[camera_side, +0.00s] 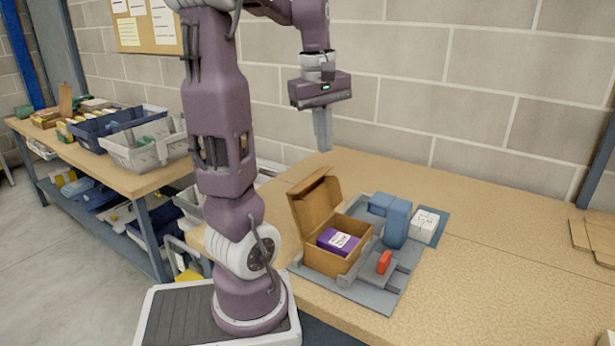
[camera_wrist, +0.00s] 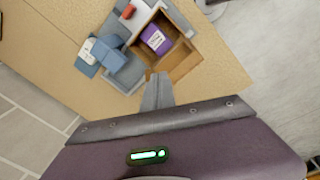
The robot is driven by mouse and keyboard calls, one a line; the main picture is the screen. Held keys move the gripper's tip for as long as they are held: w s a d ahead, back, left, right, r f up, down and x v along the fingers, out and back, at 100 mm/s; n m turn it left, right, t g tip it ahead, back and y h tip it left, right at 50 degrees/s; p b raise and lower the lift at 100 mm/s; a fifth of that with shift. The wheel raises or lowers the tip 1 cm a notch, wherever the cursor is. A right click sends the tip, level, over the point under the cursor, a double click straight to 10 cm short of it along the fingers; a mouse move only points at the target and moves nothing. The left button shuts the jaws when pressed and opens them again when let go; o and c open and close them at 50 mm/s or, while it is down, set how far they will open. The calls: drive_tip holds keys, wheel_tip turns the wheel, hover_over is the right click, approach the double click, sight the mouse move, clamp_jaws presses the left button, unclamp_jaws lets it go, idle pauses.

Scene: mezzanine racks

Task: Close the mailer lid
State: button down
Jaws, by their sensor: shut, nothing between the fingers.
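The mailer (camera_side: 323,257) is an open brown cardboard box on a grey fixture plate on the workbench. Its lid (camera_side: 316,201) stands up at the back, tilted away from the opening. A purple box with a white label (camera_side: 338,241) lies inside the mailer. In the wrist view the mailer (camera_wrist: 181,57) shows with the purple box (camera_wrist: 155,39) inside. My gripper (camera_side: 324,148) is shut and empty, above and behind the raised lid in the side view, apart from it. Its fingers also show in the wrist view (camera_wrist: 160,78).
Blue blocks (camera_side: 396,222), a white box (camera_side: 424,226) and a red item (camera_side: 384,262) sit right of the mailer on or by the grey plate (camera_side: 345,291). Flat cardboard (camera_side: 580,234) lies far right. The bench between is clear. A brick wall stands behind.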

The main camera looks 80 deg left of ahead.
drive_tip(key=s+a+f+n+g, duration=0.2)
drive_tip(key=s+a+n, duration=0.5)
drive_tip(key=a, duration=0.2)
drive_tip(key=w+d+f, duration=0.3)
drive_tip(key=f, duration=0.5)
drive_tip(key=shift+h, duration=0.3)
